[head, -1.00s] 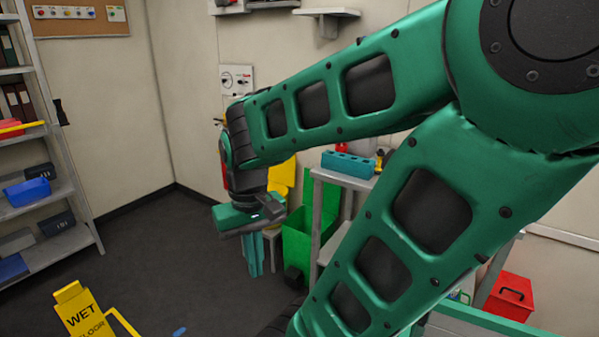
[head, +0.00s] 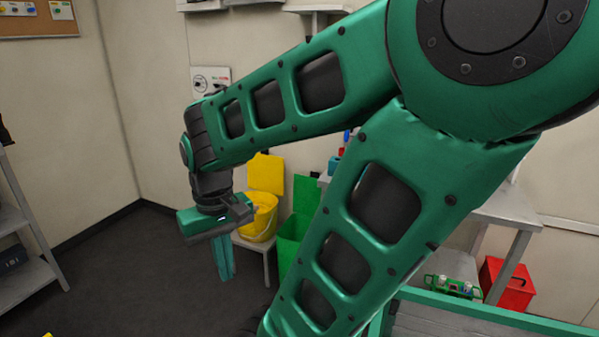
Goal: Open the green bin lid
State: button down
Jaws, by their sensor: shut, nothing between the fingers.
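The fingers look closed together and empty. A gap shows between them and the green bin, and they do not appear to touch the lid.
A grey table (head: 505,207) and a red box (head: 508,287) are at the right. A shelf (head: 22,240) is at far left. Dark floor (head: 120,280) between is clear.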

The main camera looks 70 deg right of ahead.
aim_at(306, 196)
jog(key=z, duration=0.25)
jog(key=i, duration=1.15)
jog(key=z, duration=0.95)
jog(key=i, duration=0.95)
jog(key=z, duration=1.1)
jog(key=i, duration=0.6)
jog(key=z, duration=0.35)
